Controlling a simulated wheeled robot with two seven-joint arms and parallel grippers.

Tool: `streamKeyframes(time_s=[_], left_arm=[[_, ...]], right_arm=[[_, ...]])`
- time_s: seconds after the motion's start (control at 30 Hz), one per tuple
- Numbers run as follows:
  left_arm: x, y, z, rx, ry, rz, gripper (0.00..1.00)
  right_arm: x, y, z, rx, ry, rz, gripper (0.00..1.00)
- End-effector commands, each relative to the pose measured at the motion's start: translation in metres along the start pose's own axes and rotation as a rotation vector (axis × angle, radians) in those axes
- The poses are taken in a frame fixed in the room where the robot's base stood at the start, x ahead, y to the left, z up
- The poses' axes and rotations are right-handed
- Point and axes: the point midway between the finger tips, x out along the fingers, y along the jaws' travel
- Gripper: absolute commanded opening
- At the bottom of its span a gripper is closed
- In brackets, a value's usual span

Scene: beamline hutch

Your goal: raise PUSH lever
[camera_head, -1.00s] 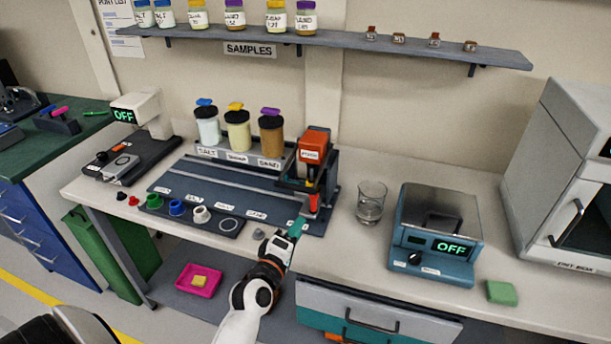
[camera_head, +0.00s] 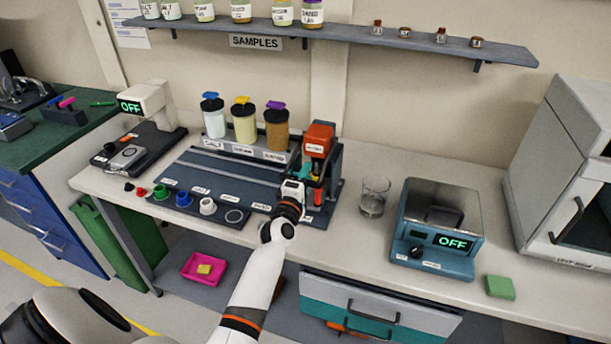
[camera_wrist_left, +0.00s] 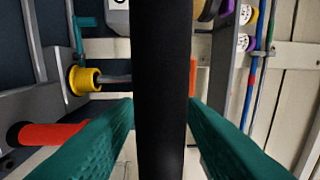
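The press-like machine with an orange-red head (camera_head: 318,139) stands at the back of the bench, with a red lever handle (camera_head: 318,195) low on its front. My left gripper (camera_head: 303,172) is right at the machine's front, just left of and above the handle; whether it touches is unclear. In the left wrist view, a red handle (camera_wrist_left: 52,134) lies at lower left, beside a yellow collar (camera_wrist_left: 85,80) on a shaft. My right gripper is out of view.
A glass beaker (camera_head: 374,196) and a blue device reading OFF (camera_head: 440,215) stand to the right. Jars (camera_head: 244,122) stand behind, left of the machine. Coloured knobs (camera_head: 183,200) line the front left. A sample shelf (camera_head: 350,35) hangs above.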

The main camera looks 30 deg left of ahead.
Motion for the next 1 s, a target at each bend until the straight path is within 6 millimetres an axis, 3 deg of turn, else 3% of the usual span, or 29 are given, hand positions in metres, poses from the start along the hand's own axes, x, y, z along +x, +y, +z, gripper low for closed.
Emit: streamKeyframes(time_s=[0.3,0.53,1.0], left_arm=[[0.0022,0.0005,0.0002,0.0,0.0,0.001,0.36],[0.0021,0.0005,0.0002,0.001,0.0,0.001,0.0],[0.0038,-0.0046,0.0098,0.001,-0.001,0.0,0.0]], right_arm=[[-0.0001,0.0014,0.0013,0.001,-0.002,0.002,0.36],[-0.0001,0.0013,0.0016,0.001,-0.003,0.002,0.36],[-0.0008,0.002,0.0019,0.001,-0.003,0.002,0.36]])
